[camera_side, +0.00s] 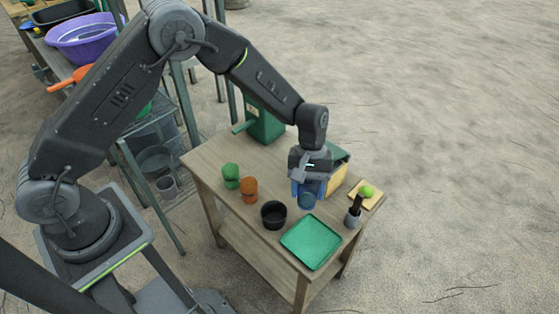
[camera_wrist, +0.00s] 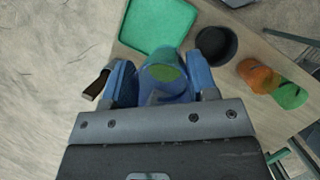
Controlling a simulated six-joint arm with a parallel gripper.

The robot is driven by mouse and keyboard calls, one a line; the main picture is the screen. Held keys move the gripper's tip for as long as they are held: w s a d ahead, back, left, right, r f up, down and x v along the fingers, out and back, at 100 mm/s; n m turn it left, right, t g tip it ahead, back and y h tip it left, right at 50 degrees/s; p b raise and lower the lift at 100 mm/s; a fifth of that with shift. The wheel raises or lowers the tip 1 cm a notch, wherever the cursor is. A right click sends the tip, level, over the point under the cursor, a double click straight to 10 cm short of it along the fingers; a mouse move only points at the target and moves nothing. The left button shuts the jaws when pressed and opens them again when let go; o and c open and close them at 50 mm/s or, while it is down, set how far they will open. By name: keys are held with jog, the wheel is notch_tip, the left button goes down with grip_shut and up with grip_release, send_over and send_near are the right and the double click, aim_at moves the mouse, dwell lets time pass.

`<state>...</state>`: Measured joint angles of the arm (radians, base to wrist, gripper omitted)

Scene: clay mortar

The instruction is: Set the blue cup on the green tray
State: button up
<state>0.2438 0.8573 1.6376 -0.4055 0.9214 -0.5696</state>
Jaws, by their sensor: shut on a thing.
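The blue cup (camera_side: 307,201) is between the blue fingers of my gripper (camera_side: 308,190), which is shut on it. In the wrist view the cup (camera_wrist: 165,75) shows between the two fingers of my gripper (camera_wrist: 163,85), with a green patch at it. The green tray (camera_side: 311,241) lies empty near the front corner of the wooden table, and it also shows at the top of the wrist view (camera_wrist: 158,22). The cup is behind the tray in the side view, not over it. I cannot tell whether the cup touches the table.
A black bowl (camera_side: 273,213) stands left of the tray, with an orange cup (camera_side: 249,190) and a green cup (camera_side: 231,176) beyond. A grey mortar with a dark pestle (camera_side: 353,215) stands right.

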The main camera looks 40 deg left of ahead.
jog(key=s+d, duration=0.2)
jog(key=d, duration=0.3)
jog(key=shift+m, duration=0.4)
jog(key=shift+w+a+f, duration=0.1)
jog(key=shift+a+f, duration=0.1)
jog(key=shift+f, duration=2.7)
jog(key=shift+w+a+f, duration=0.1)
jog(key=shift+a+f, duration=0.05)
jog(key=shift+f, duration=2.75)
jog(key=o, duration=1.4)
jog(key=shift+r, duration=4)
